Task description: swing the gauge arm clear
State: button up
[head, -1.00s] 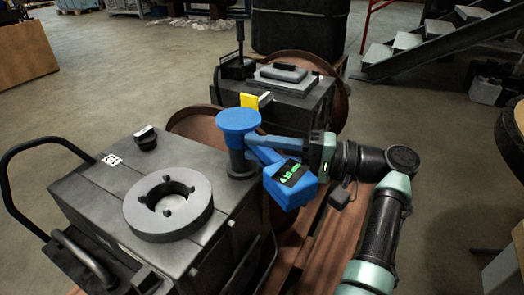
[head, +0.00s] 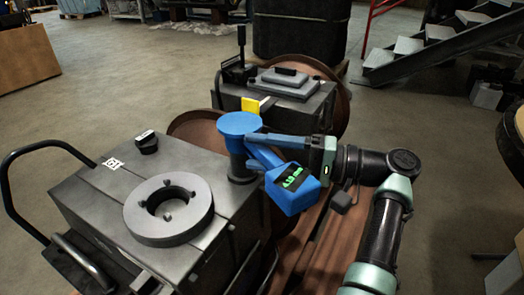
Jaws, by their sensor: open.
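The gauge arm (head: 262,157) is blue and runs from a dark post with a round blue cap (head: 239,123) down and right to a blue gauge box (head: 293,193). The box has a dark display with green digits, and hangs beyond the right edge of the dark engine block (head: 85,197). My gripper (head: 268,140) comes in from the right, just above the gauge arm and right of the cap. It is open. Its fingers overlap the gauge arm in this view, so I cannot tell whether they touch it.
A grey ring (head: 168,208) with a central bore lies on top of the block. A black knob (head: 147,142) stands behind it. A yellow tab (head: 251,107) and a second dark machine (head: 295,100) are behind the cap. Black handrails (head: 38,150) line the left side.

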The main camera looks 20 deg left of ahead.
jog(key=d+p, duration=0.1)
jog(key=d, duration=0.6)
jog(key=shift+w+d, duration=0.2)
jog(key=shift+w, duration=0.2)
jog(key=shift+c, duration=0.3)
